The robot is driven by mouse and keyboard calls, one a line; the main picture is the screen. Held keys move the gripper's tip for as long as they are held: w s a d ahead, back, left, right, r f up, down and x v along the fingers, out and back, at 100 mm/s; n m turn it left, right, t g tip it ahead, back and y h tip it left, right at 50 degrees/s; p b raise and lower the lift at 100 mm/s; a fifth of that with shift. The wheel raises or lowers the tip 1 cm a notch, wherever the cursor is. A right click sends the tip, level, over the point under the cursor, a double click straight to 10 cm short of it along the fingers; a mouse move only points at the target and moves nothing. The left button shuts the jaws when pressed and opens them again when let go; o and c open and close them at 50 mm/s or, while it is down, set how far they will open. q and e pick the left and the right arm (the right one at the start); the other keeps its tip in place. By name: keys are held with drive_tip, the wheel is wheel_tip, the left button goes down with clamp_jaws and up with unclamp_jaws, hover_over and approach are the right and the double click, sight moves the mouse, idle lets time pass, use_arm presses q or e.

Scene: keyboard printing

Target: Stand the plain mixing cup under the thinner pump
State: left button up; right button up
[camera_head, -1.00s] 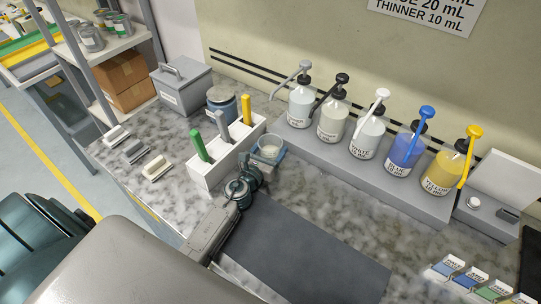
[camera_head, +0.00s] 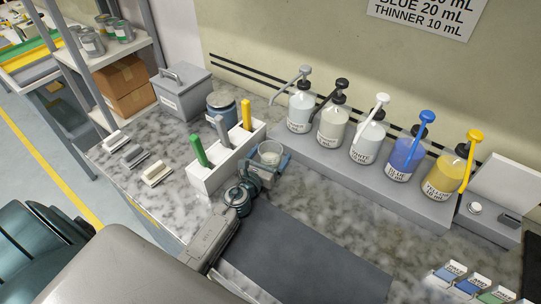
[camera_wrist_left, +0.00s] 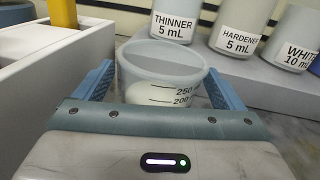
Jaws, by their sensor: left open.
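The plain mixing cup (camera_head: 270,153) is a clear, open-topped cup on the counter, left of the pump row's front corner. Its marks, 250 among them, show in the left wrist view (camera_wrist_left: 165,75). My left gripper (camera_head: 268,164) is open, with a blue finger on each side of the cup. In the left wrist view the gripper (camera_wrist_left: 155,85) shows a gap at the cup's left, while the right finger is close to it; contact there is unclear. The thinner pump (camera_head: 300,112) is the leftmost bottle, beyond the cup. The cup's base is hidden. My right gripper is not in view.
A white holder (camera_head: 212,177) with green, grey and yellow handles stands close left of the cup. The grey pump platform (camera_head: 345,172) with several bottles lies behind and right. A dark mat (camera_head: 305,255) lies in front. Bare counter (camera_head: 330,205) lies between mat and platform.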

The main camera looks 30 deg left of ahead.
use_arm(q)
drive_tip(key=s+b, duration=0.1)
drive_tip(key=s, duration=0.4)
drive_tip(key=s+b, duration=0.1)
drive_tip(key=s, duration=0.5)
drive_tip(key=shift+f, duration=0.2)
drive_tip(key=shift+s+r, duration=0.15)
drive_tip(key=shift+s, duration=0.3)
